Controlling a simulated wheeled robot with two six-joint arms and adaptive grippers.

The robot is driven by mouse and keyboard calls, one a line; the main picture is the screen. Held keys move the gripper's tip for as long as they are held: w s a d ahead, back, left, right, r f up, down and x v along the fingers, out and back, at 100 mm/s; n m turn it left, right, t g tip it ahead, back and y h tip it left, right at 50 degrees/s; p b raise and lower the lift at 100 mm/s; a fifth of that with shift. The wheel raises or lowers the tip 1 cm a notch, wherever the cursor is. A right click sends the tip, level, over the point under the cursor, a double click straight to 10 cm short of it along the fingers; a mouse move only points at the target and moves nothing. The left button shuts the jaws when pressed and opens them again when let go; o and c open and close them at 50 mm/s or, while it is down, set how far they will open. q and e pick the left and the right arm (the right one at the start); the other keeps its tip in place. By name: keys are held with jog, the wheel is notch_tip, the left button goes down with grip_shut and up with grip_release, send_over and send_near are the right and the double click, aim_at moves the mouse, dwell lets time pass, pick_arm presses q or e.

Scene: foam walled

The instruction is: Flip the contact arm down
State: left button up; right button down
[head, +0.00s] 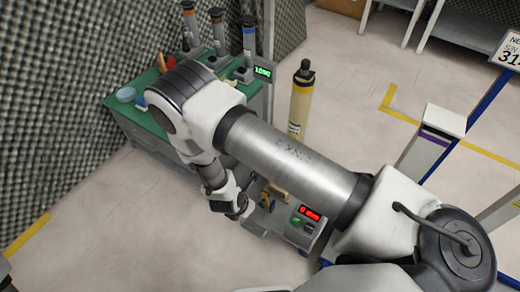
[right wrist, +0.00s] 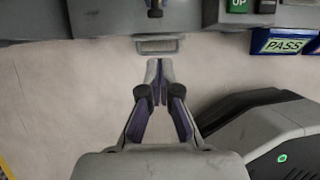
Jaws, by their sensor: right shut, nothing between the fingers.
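The tester (head: 300,228) with a red display stands low in the head view, partly hidden behind my right arm. Its grey body (right wrist: 95,18) crosses the top of the right wrist view. A small dark part (right wrist: 155,8) sticks out at the top middle, cut by the frame edge; I cannot tell whether it is the contact arm. My left gripper is not in view.
A green bench (head: 150,118) with several tube-like cylinders stands behind my arm. A yellow cylinder (head: 301,98) stands behind my right arm. A green UP button (right wrist: 238,6) and a blue PASS bin (right wrist: 286,42) are at upper right. Foam walls the left; the floor at lower left is clear.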

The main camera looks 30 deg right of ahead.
aim_at(263, 205)
jog(key=w+d+f+b, duration=0.1)
jog(key=d+f+b, duration=0.1)
jog(key=f, duration=0.1)
jog(key=d+f+b, duration=0.2)
jog(key=f, duration=0.1)
jog(key=w+d+f+b, duration=0.1)
jog(key=d+f, duration=0.1)
jog(key=f, duration=0.1)
jog(key=shift+w+d+b, duration=0.35)
jog(key=shift+b, duration=0.05)
jog(key=shift+w+d+r, duration=0.15)
jog(key=shift+d+r, duration=0.1)
jog(key=shift+d, duration=0.1)
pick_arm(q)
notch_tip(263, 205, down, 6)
pick_arm(e)
jog(key=shift+d+r, duration=0.1)
